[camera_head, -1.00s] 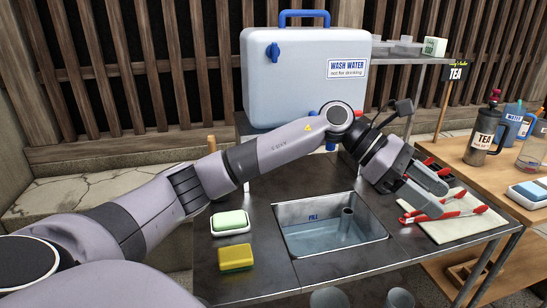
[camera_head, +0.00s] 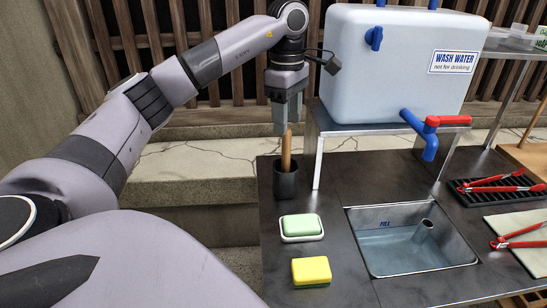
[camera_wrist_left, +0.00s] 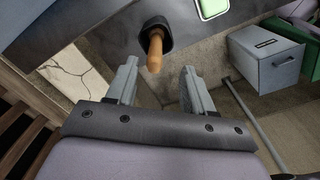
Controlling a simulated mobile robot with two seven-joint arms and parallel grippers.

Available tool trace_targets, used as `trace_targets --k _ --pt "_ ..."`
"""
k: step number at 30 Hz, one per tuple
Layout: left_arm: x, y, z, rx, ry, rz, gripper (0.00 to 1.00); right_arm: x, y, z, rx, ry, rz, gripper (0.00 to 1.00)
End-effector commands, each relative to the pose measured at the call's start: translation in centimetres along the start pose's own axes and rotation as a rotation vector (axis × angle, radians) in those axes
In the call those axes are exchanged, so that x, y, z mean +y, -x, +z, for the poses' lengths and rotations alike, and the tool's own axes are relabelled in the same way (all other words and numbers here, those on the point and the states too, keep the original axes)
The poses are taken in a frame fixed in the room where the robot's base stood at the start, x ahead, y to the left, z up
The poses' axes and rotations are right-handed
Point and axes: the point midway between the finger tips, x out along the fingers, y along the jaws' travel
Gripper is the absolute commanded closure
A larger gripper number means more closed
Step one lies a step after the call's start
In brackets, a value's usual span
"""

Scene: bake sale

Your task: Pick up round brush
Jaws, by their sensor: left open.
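The round brush (camera_head: 286,150) stands upright in a dark cup (camera_head: 286,182) at the back left corner of the metal wash table. Only its wooden handle shows; the head is hidden in the cup. My left gripper (camera_head: 287,128) points down right above the handle, near its top end. In the left wrist view the handle (camera_wrist_left: 155,50) lies ahead of and between the two spread fingers (camera_wrist_left: 157,78), apart from them. The left gripper is open and empty. My right gripper is not in view.
A wash water container (camera_head: 400,70) with a blue and red tap stands right of the gripper on a metal stand. A green soap in a dish (camera_head: 301,228), a yellow sponge (camera_head: 311,271) and a sink basin (camera_head: 410,240) are nearer. Red-handled tongs (camera_head: 500,183) lie at right.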

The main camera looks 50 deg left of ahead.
Motion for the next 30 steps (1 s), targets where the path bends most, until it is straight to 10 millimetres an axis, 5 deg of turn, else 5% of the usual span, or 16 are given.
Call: trace_targets --k 18,27,28,30 --pt "0.6 -6.5 -0.3 0.022 0.011 -0.012 0.48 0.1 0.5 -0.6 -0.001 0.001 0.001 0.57" --pt "0.6 -7.2 -0.2 0.021 0.011 -0.009 0.48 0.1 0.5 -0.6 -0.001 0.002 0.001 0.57" --pt "0.6 -7.2 -0.2 0.021 0.011 -0.009 0.51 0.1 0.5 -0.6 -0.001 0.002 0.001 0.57" --pt "0.6 -7.2 -0.2 0.021 0.011 -0.009 0.74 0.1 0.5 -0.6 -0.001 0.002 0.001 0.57"
